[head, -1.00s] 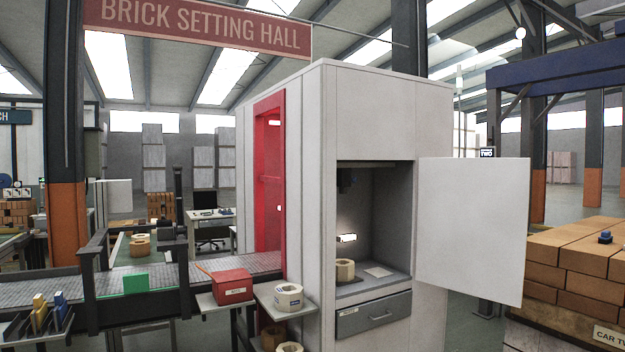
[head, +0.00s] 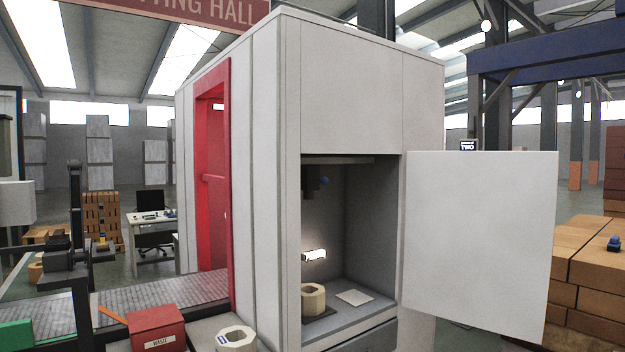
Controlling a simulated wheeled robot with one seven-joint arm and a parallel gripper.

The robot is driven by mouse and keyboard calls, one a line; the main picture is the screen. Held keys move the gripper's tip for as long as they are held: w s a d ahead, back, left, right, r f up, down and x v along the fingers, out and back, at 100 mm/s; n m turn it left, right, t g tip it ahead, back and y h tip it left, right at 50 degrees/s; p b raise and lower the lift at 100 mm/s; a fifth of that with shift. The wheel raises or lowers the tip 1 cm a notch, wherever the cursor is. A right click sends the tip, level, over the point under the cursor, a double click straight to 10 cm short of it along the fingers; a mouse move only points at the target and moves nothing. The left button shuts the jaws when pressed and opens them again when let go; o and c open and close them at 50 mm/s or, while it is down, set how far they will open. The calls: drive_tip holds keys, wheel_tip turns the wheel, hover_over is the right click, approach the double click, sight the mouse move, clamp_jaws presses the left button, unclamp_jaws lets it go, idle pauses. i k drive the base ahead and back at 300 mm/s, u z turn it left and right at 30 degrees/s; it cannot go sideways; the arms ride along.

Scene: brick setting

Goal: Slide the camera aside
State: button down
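A white cabinet stands in the middle, with an open recess (head: 372,230) in its front. My gripper is not in view.
A white door (head: 480,245) stands open to the right of the recess. Stacked bricks (head: 580,260) stand at the right.

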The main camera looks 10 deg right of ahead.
sight(311, 181)
drive_tip(key=z, duration=0.45)
drive_tip(key=i, duration=1.6)
drive_tip(key=u, duration=0.1)
